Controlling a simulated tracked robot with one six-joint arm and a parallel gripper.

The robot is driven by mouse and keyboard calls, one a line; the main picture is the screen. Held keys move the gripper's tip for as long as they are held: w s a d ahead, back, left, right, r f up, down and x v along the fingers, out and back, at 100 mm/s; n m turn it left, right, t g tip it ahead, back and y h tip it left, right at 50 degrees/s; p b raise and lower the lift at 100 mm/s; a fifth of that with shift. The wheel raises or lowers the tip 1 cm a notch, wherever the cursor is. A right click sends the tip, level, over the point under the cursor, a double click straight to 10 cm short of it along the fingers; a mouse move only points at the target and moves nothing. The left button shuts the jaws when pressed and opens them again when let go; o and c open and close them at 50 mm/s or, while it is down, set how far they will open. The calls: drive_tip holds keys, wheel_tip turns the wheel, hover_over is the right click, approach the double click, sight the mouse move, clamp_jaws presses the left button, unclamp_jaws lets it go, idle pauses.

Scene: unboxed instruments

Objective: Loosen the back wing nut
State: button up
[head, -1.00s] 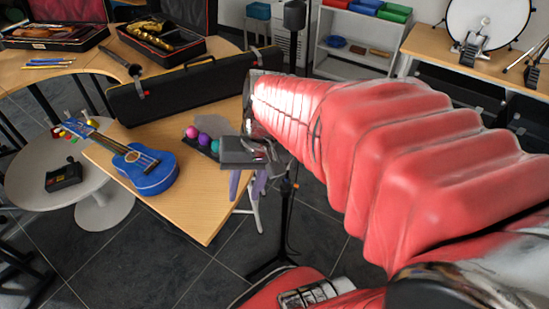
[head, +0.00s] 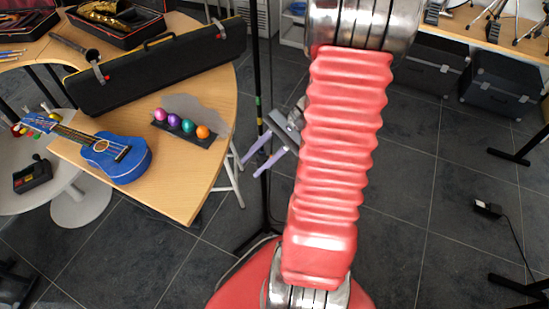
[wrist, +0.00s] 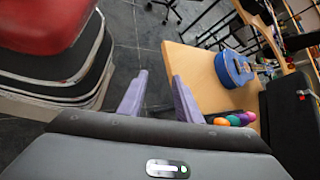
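I cannot make out a wing nut in either view. A thin dark upright pole (head: 258,75) with small coloured bands stands by the table's right edge, partly hidden by my arm; I see no nut on it clearly. My gripper (head: 252,166) is off the table's right side, its two pale purple fingers pointing down and left. In the wrist view my gripper (wrist: 160,77) shows its fingers spread apart with nothing between them. The floor and the table's corner lie beyond the fingertips. The gripper's palm is partly hidden behind my red arm sleeve in the head view.
A wooden table (head: 190,200) holds a blue ukulele (head: 118,160), a long black case (head: 160,62) and coloured balls (head: 188,125) on a dark strip. A round white table (head: 25,200) stands left. Black cases (head: 500,85) stand at the back right.

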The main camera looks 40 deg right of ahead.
drive_tip(key=s+d+f+m+t+h, duration=0.2)
drive_tip(key=s+d+f+m+t, duration=0.2)
drive_tip(key=d+f+m+t, duration=0.3)
drive_tip(key=s+d+f+m+t+h, duration=0.1)
drive_tip(key=s+d+f+m+t, duration=0.4)
drive_tip(key=d+f+m+t, duration=0.2)
drive_tip(key=d+f+m, duration=0.1)
drive_tip(key=d, duration=0.1)
drive_tip(key=shift+d+f+h, duration=0.35)
drive_tip(key=shift+h, duration=0.05)
drive_tip(key=shift+w, duration=0.2)
drive_tip(key=x, duration=1.3)
drive_tip(key=shift+w, duration=0.3)
drive_tip(key=shift+a, duration=0.1)
clamp_jaws()
